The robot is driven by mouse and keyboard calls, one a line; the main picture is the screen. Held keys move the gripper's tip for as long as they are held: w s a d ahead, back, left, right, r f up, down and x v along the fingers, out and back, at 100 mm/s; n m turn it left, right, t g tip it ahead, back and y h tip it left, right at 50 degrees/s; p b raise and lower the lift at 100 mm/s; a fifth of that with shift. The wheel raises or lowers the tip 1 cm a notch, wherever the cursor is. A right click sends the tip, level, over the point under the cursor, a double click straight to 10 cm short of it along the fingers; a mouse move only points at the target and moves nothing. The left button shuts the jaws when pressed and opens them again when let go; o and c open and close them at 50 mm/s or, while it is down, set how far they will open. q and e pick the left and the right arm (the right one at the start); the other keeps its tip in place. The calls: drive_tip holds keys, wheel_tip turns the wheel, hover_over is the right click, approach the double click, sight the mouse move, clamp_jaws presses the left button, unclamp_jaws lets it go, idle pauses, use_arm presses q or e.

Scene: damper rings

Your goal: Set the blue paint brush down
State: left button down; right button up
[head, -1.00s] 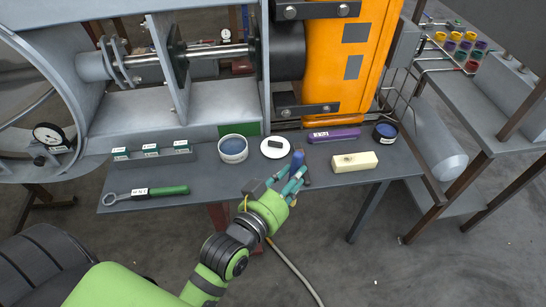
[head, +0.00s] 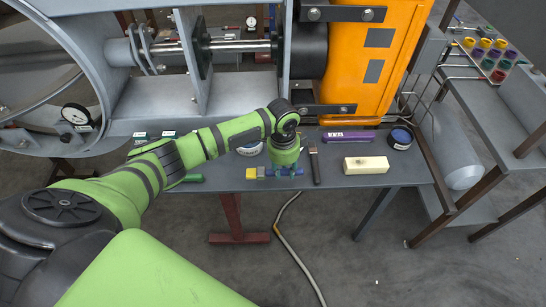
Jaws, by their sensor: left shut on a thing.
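My left gripper (head: 283,168) is shut on the blue paint brush (head: 268,171), low over the front part of the grey table (head: 222,179). The brush lies crosswise in the picture, with a yellow end (head: 251,173) pointing left. The fingers and palm hide part of its handle. I cannot tell whether the brush touches the table top. My right gripper is not in view.
A dark flat tool (head: 314,165) lies just right of my gripper. Farther right are a cream block (head: 366,165), a purple tool (head: 347,141) and a dark round tin (head: 401,138). My left arm hides much of the table's left part.

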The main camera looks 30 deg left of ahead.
use_arm(q)
drive_tip(key=a, duration=0.1)
drive_tip(key=a+r, duration=0.1)
drive_tip(key=a, duration=0.2)
drive_tip(key=shift+r, duration=0.35)
drive_tip(key=shift+d+f+b, duration=0.1)
drive_tip(key=shift+f+b, duration=1.25)
drive_tip(key=shift+f, duration=1.85)
drive_tip(key=c, duration=1.2)
unclamp_jaws()
drive_tip(key=o, duration=0.5)
